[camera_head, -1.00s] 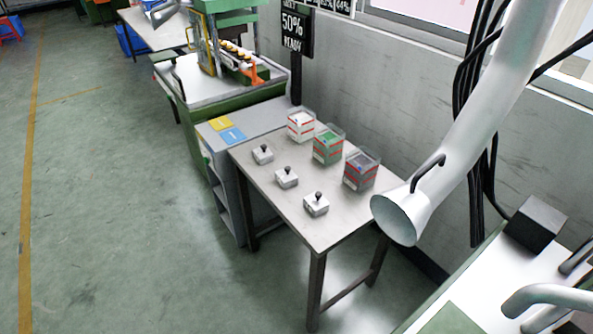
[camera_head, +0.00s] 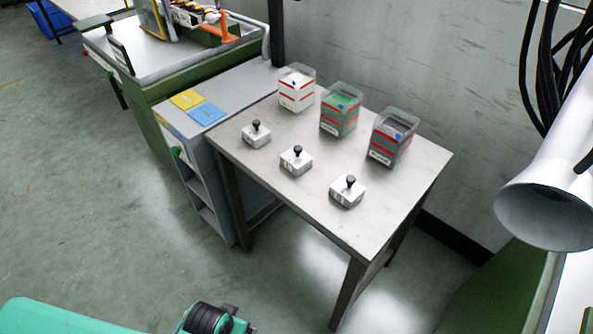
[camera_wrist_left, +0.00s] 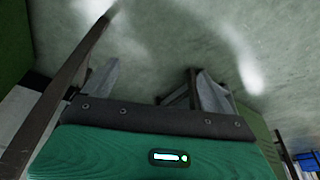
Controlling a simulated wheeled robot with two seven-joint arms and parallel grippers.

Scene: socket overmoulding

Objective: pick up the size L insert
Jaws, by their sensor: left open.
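Three small silver blocks with black knobs stand in a diagonal row on the grey table: a left one (camera_head: 256,134), a middle one (camera_head: 296,160) and a right one (camera_head: 347,191). Their size marks are too small to read, so I cannot tell which is size L. My left arm shows at the bottom left of the head view, short of the table. In the left wrist view my left gripper (camera_wrist_left: 157,80) has its fingers spread apart with nothing between them, over the floor. My right gripper is not in view.
The table (camera_head: 400,208) also carries a white-filled bin (camera_head: 296,90), a green-filled bin (camera_head: 341,110) and a dark-filled bin (camera_head: 392,138) behind the blocks. A grey cabinet with a yellow card (camera_head: 187,99) and a blue card (camera_head: 208,114) adjoins its left. A lamp-like hood (camera_head: 548,212) hangs at right.

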